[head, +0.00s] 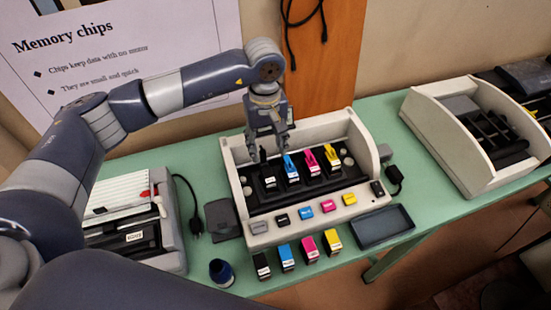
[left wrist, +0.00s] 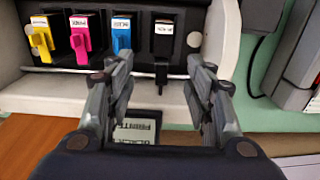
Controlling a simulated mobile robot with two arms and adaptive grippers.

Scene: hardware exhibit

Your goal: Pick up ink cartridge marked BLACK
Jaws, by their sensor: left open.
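My left gripper (head: 270,154) is open and empty above the back of the cream printer (head: 360,202), near its black cartridge (head: 269,182). In the left wrist view the open fingers (left wrist: 160,66) point toward this black cartridge, whose white label (left wrist: 164,28) shows. A dark item with a pale label (left wrist: 138,128) reading partly BLACK lies between the fingers in the picture, beyond the printer's back wall; the fingers partly cover it. Another black cartridge (head: 261,266) stands on the green table in front of the printer. My right gripper is not in view.
Blue (head: 286,258), magenta (head: 310,251) and yellow (head: 333,239) cartridges stand beside the front black one. A dark tray (head: 385,242) lies to their right, a dark blue cup (head: 221,272) to their left. The printer's raised back wall is close to my gripper.

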